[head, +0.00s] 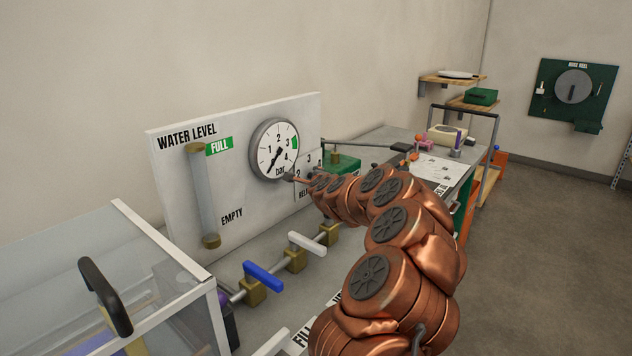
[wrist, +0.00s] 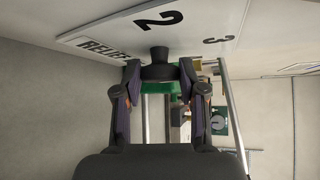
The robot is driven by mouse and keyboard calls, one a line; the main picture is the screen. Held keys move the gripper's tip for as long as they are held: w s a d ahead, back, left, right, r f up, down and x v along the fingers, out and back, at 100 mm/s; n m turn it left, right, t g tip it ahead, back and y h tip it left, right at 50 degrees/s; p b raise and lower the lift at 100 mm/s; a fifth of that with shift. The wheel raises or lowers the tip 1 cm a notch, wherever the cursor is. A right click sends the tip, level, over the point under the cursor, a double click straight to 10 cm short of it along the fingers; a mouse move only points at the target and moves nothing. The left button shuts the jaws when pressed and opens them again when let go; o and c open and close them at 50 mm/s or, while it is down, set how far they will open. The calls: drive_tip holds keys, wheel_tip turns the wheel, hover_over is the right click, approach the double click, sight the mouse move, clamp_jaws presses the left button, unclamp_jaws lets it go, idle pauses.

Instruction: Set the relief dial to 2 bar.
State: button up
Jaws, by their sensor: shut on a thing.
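The relief dial's dark knob (wrist: 158,62) sits between the two fingers of my gripper (wrist: 157,80) in the wrist view, and the fingers are shut on it. The white dial plate (wrist: 195,25) behind it carries the numbers 2 and 3 and the word RELIEF. I cannot make out a pointer on the knob, so its setting is unclear. In the head view my gripper (head: 291,178) reaches the panel just below the round gauge, and my arm hides the knob and part of the dial plate (head: 313,160).
The pressure gauge (head: 277,149) has its needle pointing down left, below the 1. The water level tube (head: 202,195) stands left on the white panel (head: 165,160). Blue-handled (head: 263,276) and white-handled (head: 307,244) valves lie below. A clear-walled box (head: 90,260) is at front left.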

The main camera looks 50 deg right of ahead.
drive_tip(key=o, duration=1.1)
drive_tip(key=shift+s, duration=0.1)
drive_tip(key=shift+v, duration=5.95)
